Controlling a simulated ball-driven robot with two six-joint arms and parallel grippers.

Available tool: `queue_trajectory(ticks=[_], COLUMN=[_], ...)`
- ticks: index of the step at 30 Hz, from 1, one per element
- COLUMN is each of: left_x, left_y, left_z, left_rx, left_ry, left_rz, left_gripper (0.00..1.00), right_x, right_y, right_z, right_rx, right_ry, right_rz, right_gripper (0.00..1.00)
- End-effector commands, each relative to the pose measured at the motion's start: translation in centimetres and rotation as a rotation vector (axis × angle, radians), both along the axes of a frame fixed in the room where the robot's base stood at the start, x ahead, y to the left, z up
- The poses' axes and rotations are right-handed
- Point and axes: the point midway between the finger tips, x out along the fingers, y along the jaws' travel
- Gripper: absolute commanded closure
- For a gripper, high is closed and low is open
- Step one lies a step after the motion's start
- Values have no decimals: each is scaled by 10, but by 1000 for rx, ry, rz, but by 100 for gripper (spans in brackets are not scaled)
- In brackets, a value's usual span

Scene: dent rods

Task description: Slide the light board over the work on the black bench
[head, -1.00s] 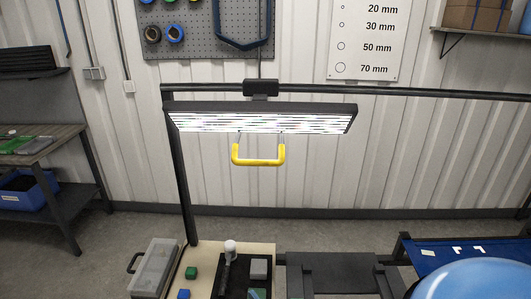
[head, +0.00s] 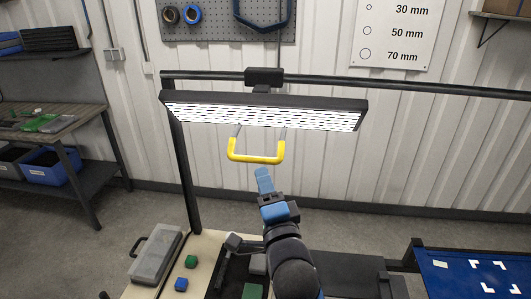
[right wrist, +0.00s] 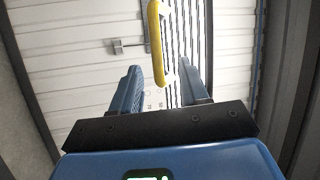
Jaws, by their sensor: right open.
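The light board (head: 265,113) is a long dark panel with a lit white underside. It hangs from a carriage (head: 264,77) on a black overhead rail (head: 420,88). A yellow U-shaped handle (head: 256,159) hangs below it. My right gripper (head: 263,178) is open just below the handle in the head view. In the right wrist view, the handle (right wrist: 156,45) shows beyond and between the spread fingers (right wrist: 163,80); I cannot tell whether they touch it. A black bench (head: 355,268) is low at centre right, partly behind my right arm. My left gripper is out of view.
A blue surface with white marks (head: 470,268) is at right. A black post (head: 183,165) supports the rail.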

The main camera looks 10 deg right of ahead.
Motion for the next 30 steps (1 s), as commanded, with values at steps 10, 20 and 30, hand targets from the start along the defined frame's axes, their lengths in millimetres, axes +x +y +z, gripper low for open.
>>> queue_trajectory(ticks=[10, 20, 30], left_x=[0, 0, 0], left_y=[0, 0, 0], left_z=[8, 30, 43], left_rx=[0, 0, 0], left_ry=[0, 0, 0], left_rz=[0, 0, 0], left_gripper=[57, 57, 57], right_x=[16, 66, 102], right_y=[-1, -1, -1], right_z=[0, 10, 14], right_rx=[95, 93, 93], right_ry=[23, 23, 22], right_rz=[12, 13, 14], right_gripper=[56, 56, 56])
